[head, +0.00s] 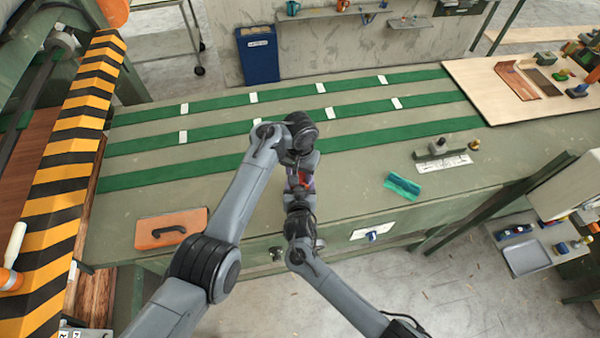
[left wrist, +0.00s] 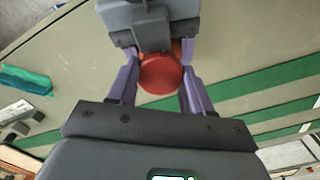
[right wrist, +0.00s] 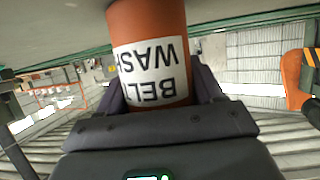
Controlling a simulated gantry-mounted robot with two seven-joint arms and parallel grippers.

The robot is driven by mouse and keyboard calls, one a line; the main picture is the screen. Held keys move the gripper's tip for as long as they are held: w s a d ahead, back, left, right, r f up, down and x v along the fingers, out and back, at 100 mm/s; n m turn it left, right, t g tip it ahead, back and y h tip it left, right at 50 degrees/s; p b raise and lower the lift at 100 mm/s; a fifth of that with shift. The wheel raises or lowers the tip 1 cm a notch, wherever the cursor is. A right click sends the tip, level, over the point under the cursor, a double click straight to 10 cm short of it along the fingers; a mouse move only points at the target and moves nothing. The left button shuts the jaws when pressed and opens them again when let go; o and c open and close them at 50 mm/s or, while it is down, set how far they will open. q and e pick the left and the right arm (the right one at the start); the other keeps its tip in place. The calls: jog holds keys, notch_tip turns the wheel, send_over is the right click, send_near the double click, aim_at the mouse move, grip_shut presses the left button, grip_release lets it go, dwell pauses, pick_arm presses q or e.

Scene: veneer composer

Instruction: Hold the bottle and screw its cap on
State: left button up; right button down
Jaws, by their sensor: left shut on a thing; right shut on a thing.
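The orange bottle (right wrist: 150,22) with a white label fills the middle of the right wrist view. My right gripper (right wrist: 160,85) is shut around its body. A round red cap (left wrist: 160,75) sits between the purple fingers of my left gripper (left wrist: 155,66), which is shut on it. A bit of orange shows just beyond the cap in the left wrist view; I cannot tell whether the cap is seated on the bottle. In the head view my left gripper (head: 302,170) comes down from above and meets my right gripper (head: 299,192), and together they mostly hide bottle and cap.
Below is a grey-green bench (head: 370,145) with green strips. An orange case (head: 171,229) lies at its front left. A teal piece (head: 402,186) and a small block on a white card (head: 443,160) lie to the right. A striped yellow-black guard (head: 75,150) borders the left.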

pick_arm(q)
jog(key=o, duration=1.2)
jog(key=shift+c, duration=0.2)
jog(key=shift+r, duration=2.25)
jog(key=shift+c, duration=0.3)
jog(key=n, duration=0.1)
jog(key=r+n, duration=0.1)
jog(key=shift+d+r+n, duration=0.1)
jog(key=shift+r+n, duration=0.2)
jog(key=shift+n, duration=0.1)
jog(key=r+n, duration=0.1)
jog(key=n, duration=0.1)
jog(key=r+n, duration=0.1)
jog(key=shift+n, duration=0.4)
jog(key=shift+f, duration=0.1)
jog(key=shift+f, duration=3.95)
